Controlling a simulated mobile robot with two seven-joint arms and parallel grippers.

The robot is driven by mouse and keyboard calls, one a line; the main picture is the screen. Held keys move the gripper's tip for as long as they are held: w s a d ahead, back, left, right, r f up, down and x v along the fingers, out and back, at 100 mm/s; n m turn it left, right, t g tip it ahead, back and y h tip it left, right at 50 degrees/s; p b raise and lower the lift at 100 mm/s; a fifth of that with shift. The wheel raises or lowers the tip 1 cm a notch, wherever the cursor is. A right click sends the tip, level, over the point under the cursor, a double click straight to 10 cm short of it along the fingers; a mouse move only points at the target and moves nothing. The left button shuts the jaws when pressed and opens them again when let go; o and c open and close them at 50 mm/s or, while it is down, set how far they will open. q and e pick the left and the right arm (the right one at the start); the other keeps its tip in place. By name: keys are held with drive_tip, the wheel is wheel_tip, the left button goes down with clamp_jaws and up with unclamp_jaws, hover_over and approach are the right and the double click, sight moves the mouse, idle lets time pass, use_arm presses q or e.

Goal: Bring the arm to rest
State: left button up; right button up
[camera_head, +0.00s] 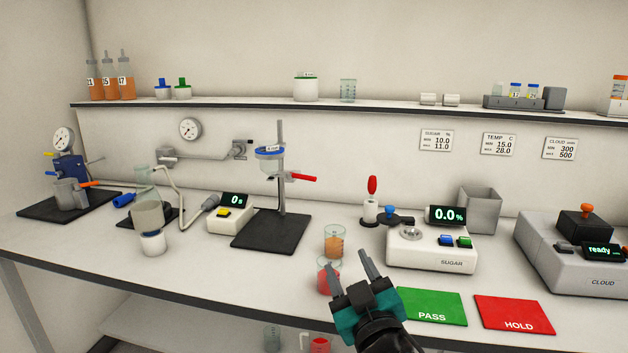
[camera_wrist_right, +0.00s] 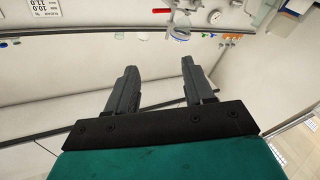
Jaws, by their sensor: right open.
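A beaker with red liquid (camera_head: 326,278) stands just left of the fingers in the head view, partly hidden by the gripper. A beaker with orange liquid (camera_head: 335,241) stands behind it. My left gripper is in neither view.
The sugar meter (camera_head: 431,250) reads 0.0 behind the green PASS mat (camera_head: 432,306). The red HOLD mat (camera_head: 514,315) and cloud meter (camera_head: 592,263) are at right. A stand with a dark base (camera_head: 270,233) is at left. Bottles (camera_head: 124,82) stand on the upper shelf.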

drive_tip(key=s+d+f+m+g+h, duration=0.4)
drive_tip(key=s+d+f, duration=0.2)
drive_tip(key=d+f, duration=0.3)
drive_tip(key=s+d+f+g, duration=0.2)
drive_tip(key=s+f+g, duration=0.2)
drive_tip(key=s, duration=0.4)
drive_tip(key=s+d+f+m+g, duration=0.1)
drive_tip(key=s+d+f+g, duration=0.2)
drive_tip(key=s, duration=0.6)
drive_tip(key=s+d+f+g, duration=0.1)
drive_tip(key=s+f+g, duration=0.35)
drive_tip(key=s, duration=0.35)
drive_tip(key=w+a+f+t+y, duration=0.1)
drive_tip(key=w+a+f+t, duration=0.2)
drive_tip(key=w+f+t, duration=0.4)
drive_tip(key=shift+w+f+n+y, duration=0.3)
drive_tip(key=shift+w+f, duration=0.05)
drive_tip(key=shift+f, duration=0.55)
